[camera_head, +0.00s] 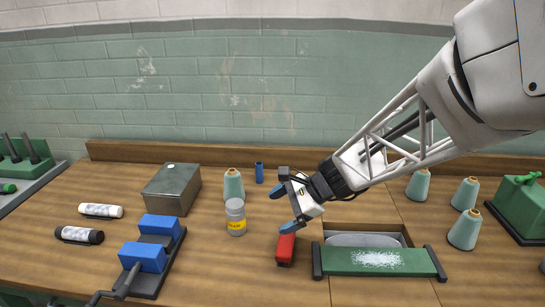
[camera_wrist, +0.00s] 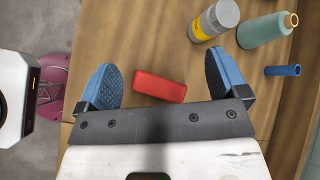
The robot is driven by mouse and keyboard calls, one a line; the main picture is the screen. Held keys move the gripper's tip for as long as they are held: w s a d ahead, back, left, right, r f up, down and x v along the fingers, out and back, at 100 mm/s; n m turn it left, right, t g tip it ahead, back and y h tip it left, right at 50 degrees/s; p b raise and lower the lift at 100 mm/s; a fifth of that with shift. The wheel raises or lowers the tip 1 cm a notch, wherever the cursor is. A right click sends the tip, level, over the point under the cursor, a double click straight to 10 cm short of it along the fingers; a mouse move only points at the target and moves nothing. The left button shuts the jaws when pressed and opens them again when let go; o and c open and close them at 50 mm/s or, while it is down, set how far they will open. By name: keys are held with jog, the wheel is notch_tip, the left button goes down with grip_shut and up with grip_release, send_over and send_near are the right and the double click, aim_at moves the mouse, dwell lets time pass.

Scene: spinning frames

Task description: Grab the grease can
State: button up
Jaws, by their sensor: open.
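The grease can, taken to be the grey can with a yellow label band (camera_head: 235,220), stands upright on the wooden bench, left of my gripper (camera_head: 281,209). In the wrist view the can (camera_wrist: 214,20) shows at the top, ahead of the right finger and apart from it. My gripper (camera_wrist: 162,78) is open, with blue pads and nothing held. It hangs above the bench.
A red block (camera_head: 285,249) lies below my gripper. A teal thread cone (camera_head: 233,186) and a blue tube (camera_head: 259,172) stand behind the can. A metal box (camera_head: 172,189) and a blue-block vise (camera_head: 143,258) are to the left. A green-lidded bench recess (camera_head: 345,262) lies right.

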aim_at(240, 203)
jog(key=w+a+f+m+y, duration=0.1)
jog(key=w+a+f+m, duration=0.2)
jog(key=w+a, duration=0.1)
jog(key=w+a+f+m+t+y, duration=0.1)
jog(key=w+a+f+m+y, duration=0.1)
jog(key=w, duration=0.5)
jog(key=shift+w+a+f+m+t+y, duration=0.15)
jog(key=shift+a+f+m+t+y, duration=0.15)
jog(key=shift+a+f+m, duration=0.55)
jog(key=shift+a+r+m, duration=0.1)
jog(key=shift+m, duration=0.15)
jog(key=shift+x, duration=1.25)
jog(key=shift+x, duration=2.6)
jog(key=shift+c, duration=0.3)
jog(key=c, duration=1.5)
jog(key=shift+c, duration=0.2)
